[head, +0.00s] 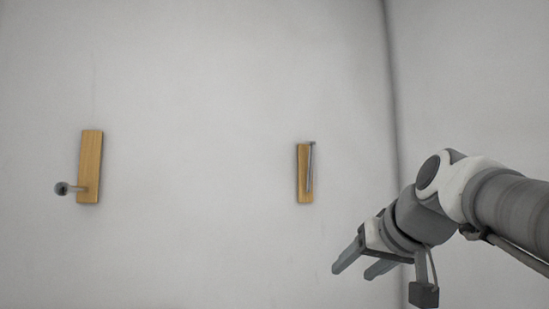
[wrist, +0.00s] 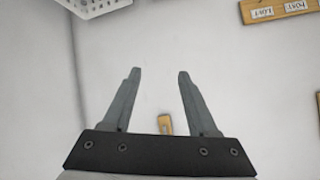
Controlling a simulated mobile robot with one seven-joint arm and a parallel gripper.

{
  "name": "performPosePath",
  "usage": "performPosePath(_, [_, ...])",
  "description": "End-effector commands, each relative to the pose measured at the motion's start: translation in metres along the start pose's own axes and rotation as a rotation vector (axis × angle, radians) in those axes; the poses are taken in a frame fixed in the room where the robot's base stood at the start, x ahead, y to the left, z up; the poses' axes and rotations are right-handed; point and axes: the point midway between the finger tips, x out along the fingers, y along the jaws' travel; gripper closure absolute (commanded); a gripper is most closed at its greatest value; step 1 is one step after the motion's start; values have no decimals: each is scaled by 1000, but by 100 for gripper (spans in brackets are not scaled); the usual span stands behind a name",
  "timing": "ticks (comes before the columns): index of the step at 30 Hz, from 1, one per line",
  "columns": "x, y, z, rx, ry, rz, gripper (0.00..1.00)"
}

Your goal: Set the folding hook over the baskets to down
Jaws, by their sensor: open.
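Two wooden plates are fixed to the wall in the head view. The right plate (head: 303,190) carries a thin metal hook (head: 310,168) lying nearly upright along it, with a short crosspiece at its top. The left plate (head: 90,155) carries a hook with a round dark knob (head: 62,188) sticking out near its lower end. No baskets show in the head view, so which hook is over them is unclear there. My gripper (head: 355,272) is open and empty, below and right of the right plate. In the wrist view my gripper (wrist: 160,75) frames bare wall.
A white basket (wrist: 98,8) shows at the top left of the wrist view. A small wooden piece (wrist: 165,124) shows between the finger bases. A wall corner stands right of the plates.

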Motion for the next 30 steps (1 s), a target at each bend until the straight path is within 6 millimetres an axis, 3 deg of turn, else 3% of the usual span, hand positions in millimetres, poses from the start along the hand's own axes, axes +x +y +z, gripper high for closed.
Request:
performPosePath(1, [-1, 1, -28, -8, 47, -12, 41])
performPosePath(6, [-15, -4, -114, -76, 203, -67, 41])
performPosePath(12, [-41, -8, -200, -183, 388, -120, 41])
performPosePath(15, [-55, -9, -230, -234, 468, -139, 41])
performPosePath(18, [-66, -9, -250, -271, 526, -151, 41])
performPosePath(23, [-76, -11, -265, -303, 571, -161, 41])
performPosePath(30, [-57, -19, -281, -306, 573, -166, 41])
